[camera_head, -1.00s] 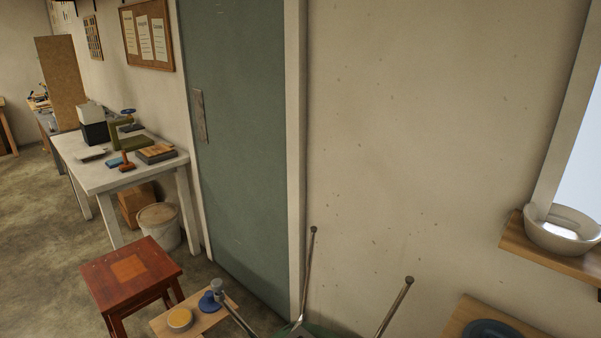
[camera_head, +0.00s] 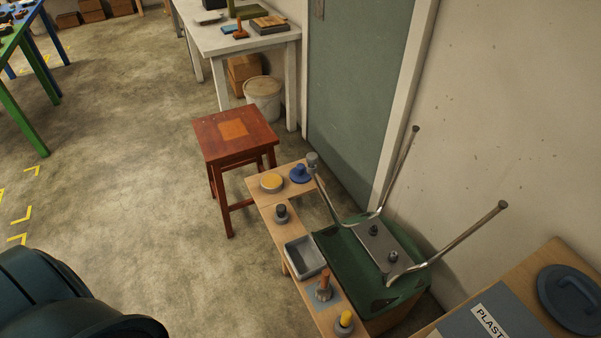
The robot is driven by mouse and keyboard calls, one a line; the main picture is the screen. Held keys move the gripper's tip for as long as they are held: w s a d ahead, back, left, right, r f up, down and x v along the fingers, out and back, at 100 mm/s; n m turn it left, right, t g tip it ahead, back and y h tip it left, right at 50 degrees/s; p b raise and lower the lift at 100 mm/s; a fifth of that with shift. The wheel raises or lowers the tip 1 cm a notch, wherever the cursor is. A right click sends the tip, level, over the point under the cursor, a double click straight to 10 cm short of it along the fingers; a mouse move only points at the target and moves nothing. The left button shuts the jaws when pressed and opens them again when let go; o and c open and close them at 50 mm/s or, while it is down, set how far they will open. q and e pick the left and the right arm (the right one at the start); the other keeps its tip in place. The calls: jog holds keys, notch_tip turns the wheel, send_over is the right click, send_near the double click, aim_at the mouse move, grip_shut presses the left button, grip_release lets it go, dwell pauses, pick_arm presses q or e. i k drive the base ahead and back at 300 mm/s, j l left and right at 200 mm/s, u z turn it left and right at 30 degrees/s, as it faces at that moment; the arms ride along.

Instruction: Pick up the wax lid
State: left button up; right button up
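A low round tin (camera_head: 271,182) with an orange-yellow top, looking like wax, stands at the far end of a narrow wooden bench (camera_head: 262,197). A blue knobbed piece (camera_head: 300,174) stands beside it to the right, apart from it. I cannot tell whether the yellow top or the blue piece is the wax lid. Neither of my grippers shows in the head view. A dark rounded part at the lower left looks like mine.
The bench also holds a grey tray (camera_head: 305,255) and several small knobbed items. An upturned green chair (camera_head: 345,262), legs up, crowds its right side. A red stool (camera_head: 234,135) stands behind its far end. A blue handled lid (camera_head: 574,298) lies at right. Left floor is open.

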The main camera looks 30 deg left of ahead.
aim_at(299, 175)
jog(key=i+j+z, duration=0.15)
jog(key=j, duration=0.5)
jog(key=i+j+z, duration=0.15)
jog(key=j, duration=0.5)
jog(key=i+j+z, duration=0.15)
jog(key=j, duration=0.55)
jog(key=i+j+z, duration=0.15)
jog(key=j, duration=0.5)
